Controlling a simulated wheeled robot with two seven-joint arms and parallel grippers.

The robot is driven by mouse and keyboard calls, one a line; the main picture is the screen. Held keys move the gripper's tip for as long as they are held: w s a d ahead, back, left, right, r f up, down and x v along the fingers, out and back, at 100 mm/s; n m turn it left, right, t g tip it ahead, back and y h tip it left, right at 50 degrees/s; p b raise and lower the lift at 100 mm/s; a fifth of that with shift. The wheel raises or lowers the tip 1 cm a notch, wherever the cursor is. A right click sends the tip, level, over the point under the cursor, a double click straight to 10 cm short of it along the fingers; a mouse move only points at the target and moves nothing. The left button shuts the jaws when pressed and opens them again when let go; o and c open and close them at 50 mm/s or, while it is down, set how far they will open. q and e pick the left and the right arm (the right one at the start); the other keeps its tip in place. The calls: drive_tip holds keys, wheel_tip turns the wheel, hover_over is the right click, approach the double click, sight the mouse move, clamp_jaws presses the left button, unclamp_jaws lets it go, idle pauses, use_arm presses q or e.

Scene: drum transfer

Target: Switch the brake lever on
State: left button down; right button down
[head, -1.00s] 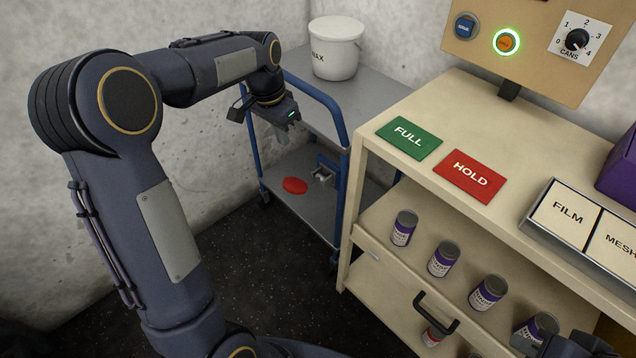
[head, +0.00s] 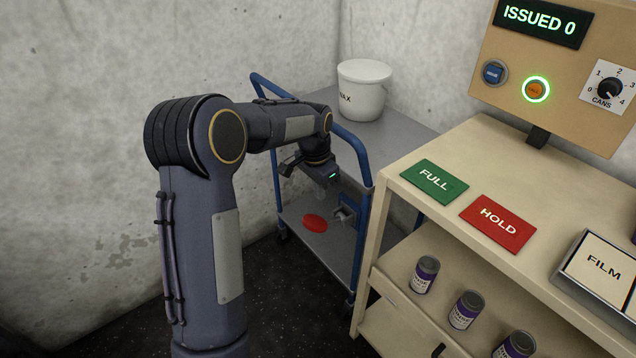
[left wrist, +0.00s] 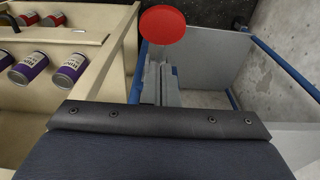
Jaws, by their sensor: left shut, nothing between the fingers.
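A red disc (head: 315,223) shows over the lower shelf of the blue-framed cart (head: 362,165). It may be the knob of the brake lever; no lever arm is clear to me. The red disc is also at the top of the left wrist view (left wrist: 162,24). My left gripper (head: 324,178) points down at the cart, above the red disc and apart from it. It is shut and empty; its fingertips are hard to make out in the head view. My right gripper is out of view.
A white bucket (head: 364,92) stands on the cart's upper shelf. At right is a cream bench (head: 455,154) with green FULL (head: 434,181) and red HOLD (head: 497,222) plates, and several cans below. A control panel (head: 520,70) reads ISSUED 0. A bare wall bounds the left.

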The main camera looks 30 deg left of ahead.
use_arm(q)
hover_over(317, 221)
wheel_tip(317, 221, down, 6)
drive_tip(key=shift+f+b, duration=0.25)
drive_tip(key=shift+b, duration=0.1)
drive_tip(key=shift+s+f, duration=0.3)
drive_tip(key=shift+f, duration=0.4)
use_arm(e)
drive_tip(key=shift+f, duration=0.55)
